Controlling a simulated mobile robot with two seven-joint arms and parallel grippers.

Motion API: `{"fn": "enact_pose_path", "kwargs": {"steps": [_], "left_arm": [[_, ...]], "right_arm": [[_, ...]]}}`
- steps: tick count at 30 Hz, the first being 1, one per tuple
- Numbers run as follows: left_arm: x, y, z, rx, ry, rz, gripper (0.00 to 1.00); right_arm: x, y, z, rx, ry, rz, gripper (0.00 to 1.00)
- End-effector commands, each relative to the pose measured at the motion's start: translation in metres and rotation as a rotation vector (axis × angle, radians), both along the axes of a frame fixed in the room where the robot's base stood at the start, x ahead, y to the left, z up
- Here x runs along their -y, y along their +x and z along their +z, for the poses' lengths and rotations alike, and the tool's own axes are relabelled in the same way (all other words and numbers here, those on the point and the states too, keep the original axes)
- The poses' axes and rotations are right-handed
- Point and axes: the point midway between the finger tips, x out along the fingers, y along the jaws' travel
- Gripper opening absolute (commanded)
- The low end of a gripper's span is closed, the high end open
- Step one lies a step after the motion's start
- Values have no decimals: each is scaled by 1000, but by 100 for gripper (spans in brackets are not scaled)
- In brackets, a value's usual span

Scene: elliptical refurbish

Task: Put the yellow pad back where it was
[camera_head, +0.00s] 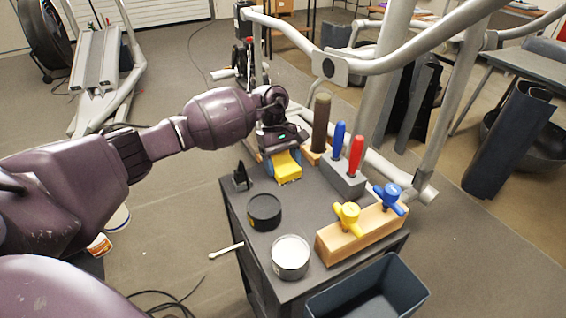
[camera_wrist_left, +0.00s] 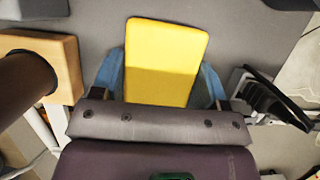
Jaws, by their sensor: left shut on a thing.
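The yellow pad (camera_head: 287,167) is a flat block with rounded corners near the far left part of the dark table top. My left gripper (camera_head: 284,160) is shut on the yellow pad from above, with blue fingers on its two sides. In the left wrist view, the yellow pad (camera_wrist_left: 165,62) fills the middle between the blue fingers of the left gripper (camera_wrist_left: 165,80). Its near end is hidden by the gripper body. Whether the pad touches the table top is hard to tell. My right gripper is not in view.
A brown cylinder (camera_head: 320,124) stands in a wooden block right beside the gripper. Blue (camera_head: 338,140) and red (camera_head: 356,155) handles stand in a grey block (camera_head: 344,180). A black tin (camera_head: 264,211), a pale-topped tin (camera_head: 290,256) and a wooden valve block (camera_head: 362,232) are nearer. The table's middle is clear.

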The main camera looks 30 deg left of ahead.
Motion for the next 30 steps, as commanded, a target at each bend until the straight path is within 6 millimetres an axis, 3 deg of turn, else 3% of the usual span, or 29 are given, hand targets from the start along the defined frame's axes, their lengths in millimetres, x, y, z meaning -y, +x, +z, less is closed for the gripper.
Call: {"fn": "enact_pose_path", "kwargs": {"steps": [2,3,7,20,30], "left_arm": [[0,0,0,0,0,0,45],[0,0,0,0,0,0,74],[0,0,0,-1,-1,1,93],[-4,3,11,1,-1,2,93],[-25,15,68,2,1,3,93]], "right_arm": [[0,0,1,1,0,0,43],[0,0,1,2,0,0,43],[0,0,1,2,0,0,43],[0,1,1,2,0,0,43],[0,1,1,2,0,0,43]]}}
